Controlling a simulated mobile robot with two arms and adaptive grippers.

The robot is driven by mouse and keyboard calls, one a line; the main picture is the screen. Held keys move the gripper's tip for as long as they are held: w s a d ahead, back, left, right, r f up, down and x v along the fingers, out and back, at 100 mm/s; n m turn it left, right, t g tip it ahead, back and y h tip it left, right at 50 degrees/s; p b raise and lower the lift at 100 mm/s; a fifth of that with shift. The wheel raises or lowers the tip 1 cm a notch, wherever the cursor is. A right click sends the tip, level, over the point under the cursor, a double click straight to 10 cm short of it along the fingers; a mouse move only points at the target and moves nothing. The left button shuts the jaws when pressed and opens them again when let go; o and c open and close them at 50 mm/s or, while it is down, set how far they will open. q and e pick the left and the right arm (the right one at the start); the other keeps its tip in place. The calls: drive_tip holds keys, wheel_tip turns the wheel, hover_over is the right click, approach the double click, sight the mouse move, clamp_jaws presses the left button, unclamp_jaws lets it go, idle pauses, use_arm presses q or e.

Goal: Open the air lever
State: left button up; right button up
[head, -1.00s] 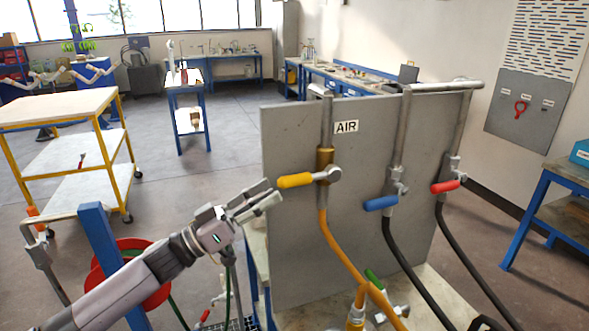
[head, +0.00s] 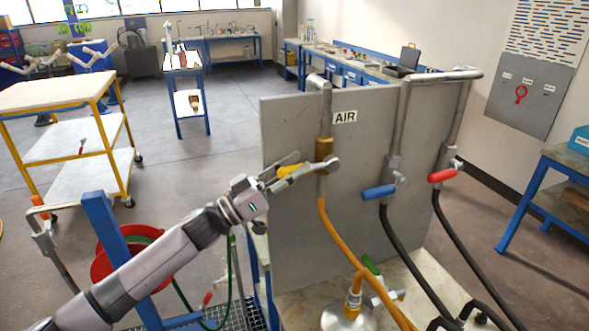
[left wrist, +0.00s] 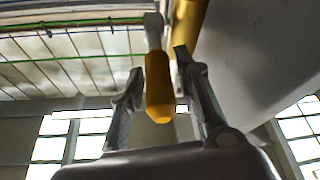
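The air lever has a yellow handle (head: 289,171) on the brass-coloured valve (head: 323,150) beside the "AIR" label (head: 345,117) on the grey panel. The handle points left, roughly level. My left gripper (head: 304,166) is at the handle, with its fingers around it and partly hiding it. In the left wrist view the yellow handle (left wrist: 159,85) lies between the two fingers of my left gripper (left wrist: 158,65), which are apart with narrow gaps beside the handle. My right gripper is not in view.
A blue lever (head: 379,192) and a red lever (head: 442,176) are on pipes to the right. An orange hose (head: 340,242) hangs below the air valve. A yellow-framed cart (head: 70,152) stands at the left. Floor is free behind the panel.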

use_arm(q)
clamp_jaws()
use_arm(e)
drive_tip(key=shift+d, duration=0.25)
